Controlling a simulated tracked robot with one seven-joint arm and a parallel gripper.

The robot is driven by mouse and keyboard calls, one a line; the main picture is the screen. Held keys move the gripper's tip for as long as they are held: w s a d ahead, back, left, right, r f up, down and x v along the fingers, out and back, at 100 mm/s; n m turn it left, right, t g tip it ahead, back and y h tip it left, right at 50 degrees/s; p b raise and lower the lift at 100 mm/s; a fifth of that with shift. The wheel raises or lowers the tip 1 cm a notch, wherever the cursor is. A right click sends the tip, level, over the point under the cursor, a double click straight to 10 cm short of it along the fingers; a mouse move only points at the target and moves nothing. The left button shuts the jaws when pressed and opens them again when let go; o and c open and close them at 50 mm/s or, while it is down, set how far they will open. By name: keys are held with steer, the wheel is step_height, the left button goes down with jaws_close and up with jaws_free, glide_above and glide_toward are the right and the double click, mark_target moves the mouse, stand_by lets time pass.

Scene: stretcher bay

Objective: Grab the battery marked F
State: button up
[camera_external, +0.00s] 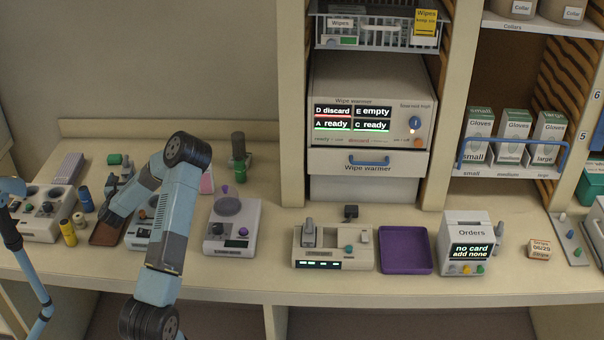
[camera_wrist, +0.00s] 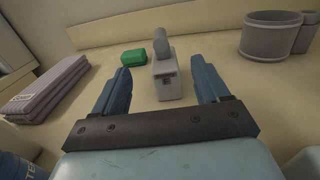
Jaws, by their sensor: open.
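No letter F is legible in either view, so I cannot tell which piece is the battery marked F. In the wrist view, a small grey block with a rounded upright top (camera_wrist: 167,78) stands on the counter beyond and between my fingers. My gripper (camera_wrist: 160,86) is open, with its two blue fingers apart and nothing held. In the external view my gripper (camera_external: 112,193) is low over the left counter, near a brown tray (camera_external: 105,234). A charger-like device (camera_external: 335,257) at the counter's middle holds a grey upright piece (camera_external: 308,232); its marking is unreadable.
A grey stack (camera_wrist: 45,88) is left and grey round containers (camera_wrist: 270,38) are right. In the external view, devices (camera_external: 232,226) crowd the left counter.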

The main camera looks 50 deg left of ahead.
mark_target(126, 166)
steer(key=x, duration=0.4)
steer(key=shift+w+a, duration=0.1)
steer(key=shift+a, duration=0.1)
steer(key=shift+f+x, duration=0.2)
steer(key=shift+x, duration=1.15)
steer(key=shift+f+x, duration=0.15)
steer(key=shift+x, duration=1.2)
steer(key=shift+w+d, duration=0.1)
steer(key=shift+w, duration=0.05)
jaws_close()
